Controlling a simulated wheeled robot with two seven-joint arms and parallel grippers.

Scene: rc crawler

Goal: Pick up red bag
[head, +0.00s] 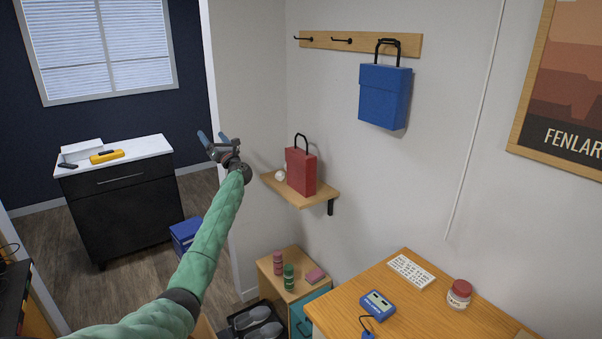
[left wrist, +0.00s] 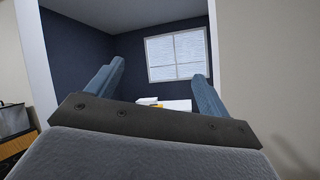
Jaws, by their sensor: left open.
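The red bag (head: 300,172) stands upright on a small wooden wall shelf (head: 303,199) in the head view, with its black handle loop up. My left gripper (head: 214,138) is open and empty, to the left of the bag and slightly above it, apart from it. In the left wrist view its two blue fingers (left wrist: 156,85) are spread, facing a window and a dark wall. The red bag does not show in the left wrist view. My right gripper is not in view.
A white ball (head: 280,175) sits beside the bag. A blue bag (head: 384,96) hangs from a hook rail (head: 360,44) above. A wooden desk (head: 400,317) with a red-lidded jar (head: 459,294) is at lower right. A low cabinet (head: 268,265) stands below the shelf.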

